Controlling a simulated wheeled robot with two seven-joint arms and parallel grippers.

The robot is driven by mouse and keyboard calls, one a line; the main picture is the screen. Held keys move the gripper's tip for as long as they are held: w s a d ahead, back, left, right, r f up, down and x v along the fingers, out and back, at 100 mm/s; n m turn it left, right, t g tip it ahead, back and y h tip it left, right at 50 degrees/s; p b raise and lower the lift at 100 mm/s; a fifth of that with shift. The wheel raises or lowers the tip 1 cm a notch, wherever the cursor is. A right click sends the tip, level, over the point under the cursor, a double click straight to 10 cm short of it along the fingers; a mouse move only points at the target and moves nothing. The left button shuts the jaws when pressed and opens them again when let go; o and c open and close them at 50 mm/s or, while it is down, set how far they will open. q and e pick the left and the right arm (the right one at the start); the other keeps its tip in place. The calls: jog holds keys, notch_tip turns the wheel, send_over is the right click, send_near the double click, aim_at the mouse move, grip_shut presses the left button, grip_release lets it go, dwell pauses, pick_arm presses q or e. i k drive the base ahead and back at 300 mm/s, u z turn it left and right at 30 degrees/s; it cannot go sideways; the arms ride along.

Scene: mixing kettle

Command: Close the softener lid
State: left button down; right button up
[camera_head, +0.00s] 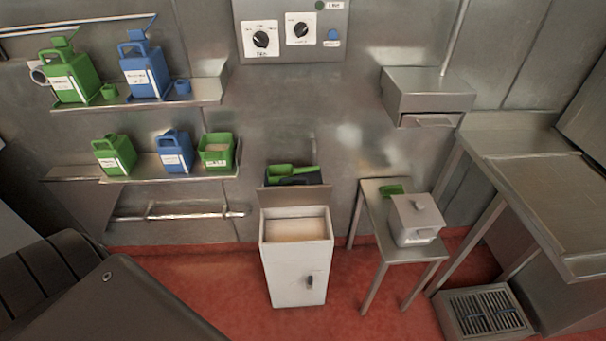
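A white upright bin (295,275), which looks like the softener, stands on the floor in the middle of the view. Its top is open and shows a pale tan content or inner surface (296,229). Its lid (294,198) looks like the brownish-grey panel raised at the back edge against the wall side. A small dark latch or handle (310,282) is on its front. Neither of my grippers is in view.
A green scoop (293,172) lies in a dark holder behind the lid. A small metal table (374,222) with a white lidded box (416,219) stands to the right. Wall shelves (209,92) with green and blue jugs are at left. Red floor (222,285) is clear left of the bin.

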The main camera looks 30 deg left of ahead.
aim_at(280, 196)
jog(key=z, duration=0.25)
jog(key=i, duration=1.4)
jog(key=u, duration=0.85)
